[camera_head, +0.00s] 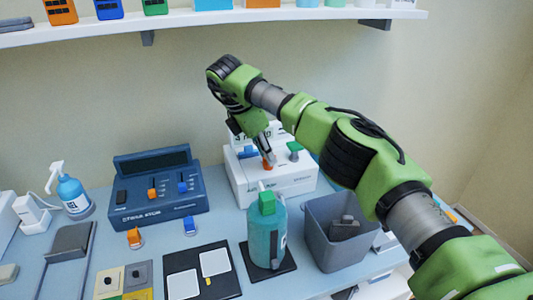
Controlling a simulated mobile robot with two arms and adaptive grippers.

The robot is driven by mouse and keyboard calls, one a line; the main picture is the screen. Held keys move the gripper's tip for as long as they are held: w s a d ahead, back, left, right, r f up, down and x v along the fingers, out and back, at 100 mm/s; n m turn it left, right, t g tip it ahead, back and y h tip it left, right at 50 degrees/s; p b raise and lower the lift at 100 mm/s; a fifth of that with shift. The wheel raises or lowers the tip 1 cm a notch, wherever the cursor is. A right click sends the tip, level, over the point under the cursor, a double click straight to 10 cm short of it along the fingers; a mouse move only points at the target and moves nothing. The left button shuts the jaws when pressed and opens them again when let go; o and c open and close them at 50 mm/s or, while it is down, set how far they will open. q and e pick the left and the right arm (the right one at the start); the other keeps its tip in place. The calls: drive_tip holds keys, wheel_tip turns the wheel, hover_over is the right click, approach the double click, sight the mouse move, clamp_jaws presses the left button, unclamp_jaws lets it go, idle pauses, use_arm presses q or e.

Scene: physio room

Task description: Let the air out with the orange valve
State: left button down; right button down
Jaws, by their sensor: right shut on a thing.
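The orange valve (267,165) sits on top of the white unit (275,183) at the back of the table. My right gripper (267,157) comes down from above and is shut on the orange valve, with its fingers around the upper part. The fingers and wrist hide part of the valve and some of the unit's top. A green valve (294,147) stands just right of my gripper on the same unit. My left gripper is not in view.
A teal bottle with a green top (265,240) stands in front of the unit. A grey bin (335,235) is to its right. A blue console (158,195) and a blue pump bottle (73,195) are on the left. A white shelf (190,20) runs above.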

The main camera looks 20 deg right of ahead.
drive_tip(key=c, duration=2.2)
unclamp_jaws()
drive_tip(key=v, duration=1.2)
drive_tip(key=shift+f, duration=0.1)
